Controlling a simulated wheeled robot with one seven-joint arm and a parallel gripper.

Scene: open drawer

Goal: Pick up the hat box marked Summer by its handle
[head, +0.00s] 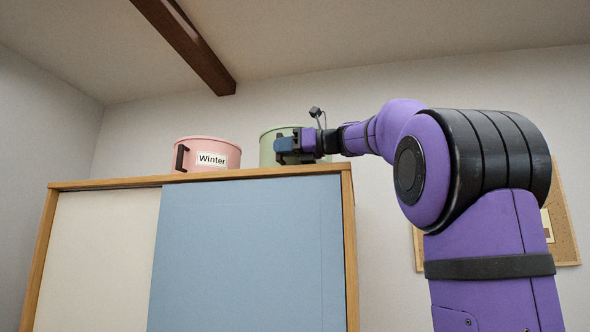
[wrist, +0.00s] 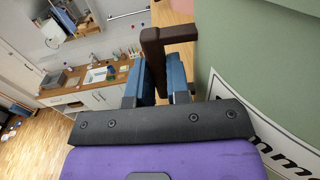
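A green hat box (head: 268,150) is at the right end of the cabinet top, partly hidden by my gripper. In the wrist view its green side (wrist: 262,50) fills the right, with a white label (wrist: 265,120) cut off by the frame and my gripper; the letters "mm" show. Its dark brown handle (wrist: 170,35) stands out from the side and runs down between my blue fingers. My gripper (wrist: 160,85) appears shut on this handle, with a finger close on each side. In the head view, my gripper (head: 295,146) is in front of the green box.
A pink hat box (head: 207,153) marked Winter stands to the left on the wooden cabinet (head: 120,183), with a gap between the boxes. A ceiling beam (head: 185,40) is above. A counter with a sink (wrist: 95,78) is far below in the wrist view.

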